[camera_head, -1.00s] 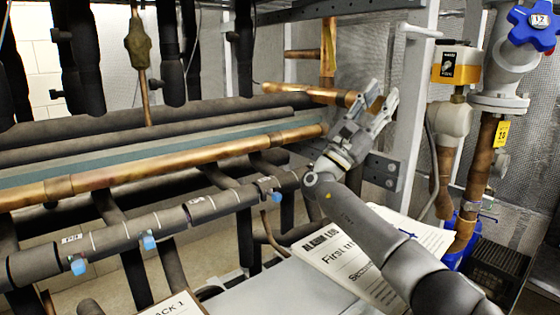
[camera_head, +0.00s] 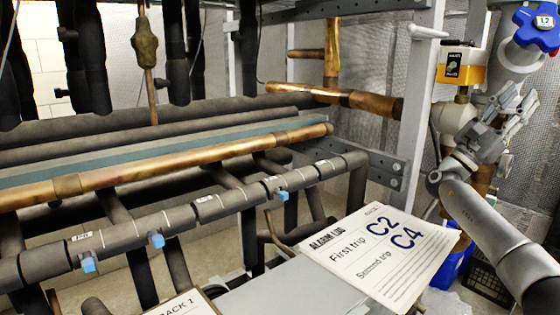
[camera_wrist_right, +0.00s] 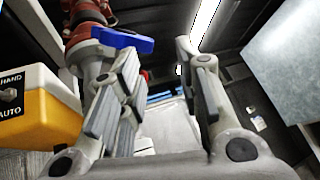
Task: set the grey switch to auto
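The switch box (camera_head: 460,66) is white over yellow-orange with a black label, at the upper right of the head view. It also shows at the left edge of the right wrist view (camera_wrist_right: 40,115), where the grey switch (camera_wrist_right: 8,94) sits on a label with HAND above and AUTO below. The direction the knob points is too small to tell. My right gripper (camera_head: 516,102) is to the right of and slightly below the box, apart from it. Its two fingers (camera_wrist_right: 162,85) are spread and nothing is between them. My left gripper is in neither view.
A blue valve handle (camera_head: 538,26) on a grey pipe is above my right gripper. A light upright post (camera_head: 420,100) stands left of the box. Copper pipes (camera_head: 330,95) and dark insulated pipes fill the left. An alarm log sheet (camera_head: 375,255) lies below.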

